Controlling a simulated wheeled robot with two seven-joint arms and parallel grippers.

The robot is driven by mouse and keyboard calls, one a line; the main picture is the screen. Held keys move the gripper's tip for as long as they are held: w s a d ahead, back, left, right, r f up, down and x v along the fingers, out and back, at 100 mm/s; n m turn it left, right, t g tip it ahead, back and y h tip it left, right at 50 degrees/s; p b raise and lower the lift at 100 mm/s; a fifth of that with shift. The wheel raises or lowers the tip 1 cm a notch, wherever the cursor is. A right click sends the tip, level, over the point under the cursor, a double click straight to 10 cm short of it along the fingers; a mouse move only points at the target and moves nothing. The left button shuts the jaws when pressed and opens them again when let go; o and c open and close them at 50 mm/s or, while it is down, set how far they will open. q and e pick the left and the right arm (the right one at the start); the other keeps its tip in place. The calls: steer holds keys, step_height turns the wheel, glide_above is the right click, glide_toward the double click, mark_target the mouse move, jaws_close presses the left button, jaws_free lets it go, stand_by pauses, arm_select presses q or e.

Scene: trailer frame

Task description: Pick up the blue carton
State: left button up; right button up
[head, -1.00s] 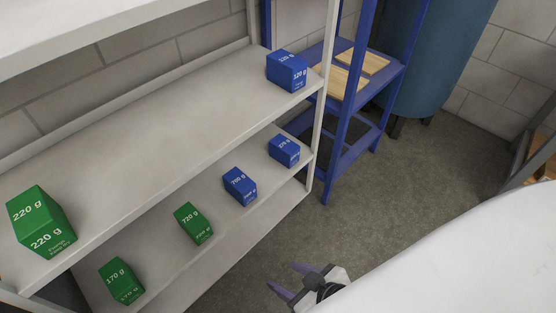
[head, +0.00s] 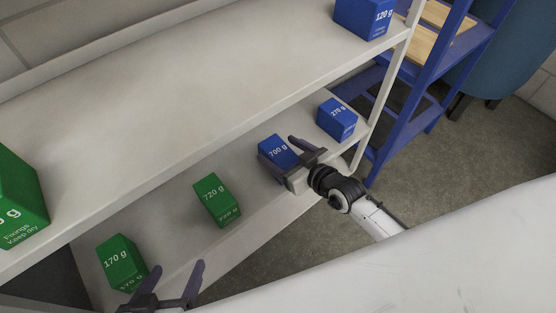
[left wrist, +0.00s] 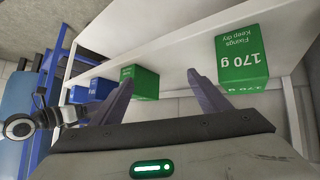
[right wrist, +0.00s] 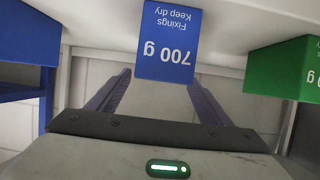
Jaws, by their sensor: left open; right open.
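Several blue cartons are in view. The blue 700 g carton (head: 276,150) stands on the lower shelf, and my right gripper (head: 283,157) is at it, fingers open. In the right wrist view the 700 g carton (right wrist: 167,42) sits ahead, between and beyond the open fingers (right wrist: 155,95); I cannot tell if they touch it. The blue 270 g carton (head: 337,119) stands to its right on the same shelf. The blue 120 g carton (head: 364,17) is on the upper shelf. My left gripper (head: 178,285) is open and empty, in front of the lower shelf.
Green cartons of 720 g (head: 216,200) and 170 g (head: 122,262) share the lower shelf. A larger green carton (head: 18,200) stands on the upper shelf (head: 190,110), which overhangs the lower one. A blue rack (head: 420,95) stands right of the white shelving.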

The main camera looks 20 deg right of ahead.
mark_target(270, 145)
steer(key=b+x, duration=0.2)
steer(key=x, duration=0.1)
steer(key=shift+a+f, duration=0.1)
steer(key=shift+f, duration=0.4)
steer(key=shift+w+a+f, duration=0.1)
steer(key=shift+w+f, duration=0.05)
steer(key=shift+w, duration=0.35)
steer(key=shift+w+a, duration=0.15)
steer(key=shift+w, duration=0.25)
steer(key=c, duration=1.7)
arm_select(q)
steer(key=shift+w+d+f, duration=0.35)
steer(key=shift+d+f, duration=0.15)
steer(key=shift+f, duration=0.15)
arm_select(e)
steer(key=shift+r, duration=0.2)
steer(key=shift+c, duration=0.2)
